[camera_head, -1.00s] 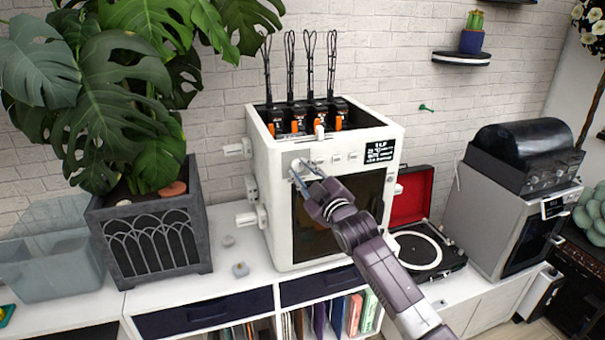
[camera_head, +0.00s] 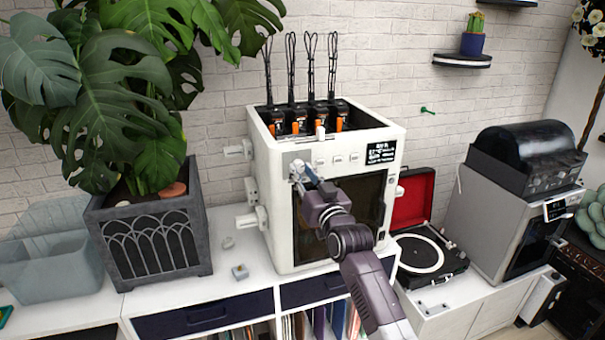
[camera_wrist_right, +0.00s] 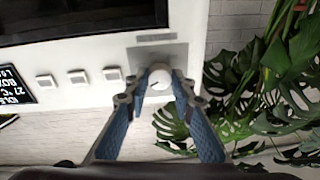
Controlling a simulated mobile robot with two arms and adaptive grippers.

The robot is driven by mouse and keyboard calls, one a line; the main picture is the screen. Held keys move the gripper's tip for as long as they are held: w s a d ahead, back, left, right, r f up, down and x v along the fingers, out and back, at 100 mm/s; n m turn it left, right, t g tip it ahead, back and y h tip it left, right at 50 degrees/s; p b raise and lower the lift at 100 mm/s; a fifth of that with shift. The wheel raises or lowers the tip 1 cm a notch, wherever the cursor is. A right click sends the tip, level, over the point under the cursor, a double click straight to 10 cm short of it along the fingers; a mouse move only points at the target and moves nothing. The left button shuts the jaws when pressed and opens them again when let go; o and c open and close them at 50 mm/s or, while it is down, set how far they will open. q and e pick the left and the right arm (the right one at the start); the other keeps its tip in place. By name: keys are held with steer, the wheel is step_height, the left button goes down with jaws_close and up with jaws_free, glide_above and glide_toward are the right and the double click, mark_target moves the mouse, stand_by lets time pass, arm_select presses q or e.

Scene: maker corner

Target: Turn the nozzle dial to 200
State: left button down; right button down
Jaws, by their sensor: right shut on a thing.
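The white printer (camera_head: 284,225) stands on the white cabinet with its front panel facing me. The round white nozzle dial (camera_wrist_right: 159,77) is on a grey plate on that panel. In the wrist view it sits between the blue-padded fingers of my right gripper (camera_wrist_right: 158,82), which is shut on it. In the head view my right gripper (camera_head: 298,171) covers the dial at the panel's upper left. The printer's small black display (camera_head: 381,153) is lit at the panel's right; its text is too small to read reliably. My left gripper is out of view.
Several square buttons (camera_head: 338,159) lie between dial and display. A potted plant (camera_head: 150,235) stands to the left, and a turntable (camera_head: 425,252) with a red lid to the right. Small pieces (camera_head: 240,272) lie on the cabinet left of the printer.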

steer(key=shift+m, duration=0.6)
steer(key=c, duration=1.6)
jaws_free()
steer(key=shift+s, duration=0.15)
steer(key=v, duration=1.1)
steer(key=shift+s+d+f, duration=0.1)
steer(key=shift+s, duration=0.3)
